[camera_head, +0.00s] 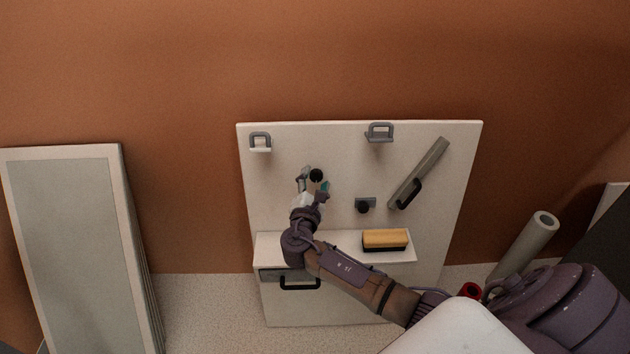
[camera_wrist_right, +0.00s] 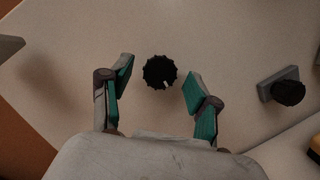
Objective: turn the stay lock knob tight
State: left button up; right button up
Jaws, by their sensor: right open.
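A round black ribbed knob (camera_head: 316,175) stands out from the upper left part of the white board (camera_head: 330,140). In the right wrist view this knob (camera_wrist_right: 160,72) has a small white mark near its lower right edge. My right gripper (camera_head: 316,179) is open with its teal-padded fingers on either side of this knob, with a gap at both fingers. A second black knob (camera_head: 365,205) sits on a grey block to the right; it also shows in the right wrist view (camera_wrist_right: 288,92). I cannot tell from looks alone which is the stay lock knob. My left gripper is not in view.
A tilted grey bar (camera_head: 424,167) with a black handle is on the board at right. Two grey brackets (camera_head: 260,141) (camera_head: 380,132) are along the top. A yellow and black block (camera_head: 385,239) lies on the ledge (camera_head: 408,256). A pale panel (camera_head: 62,240) stands at left.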

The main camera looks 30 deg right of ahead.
jog(key=shift+w+d, duration=0.25)
jog(key=c, duration=1.2)
jog(key=shift+o, duration=0.2)
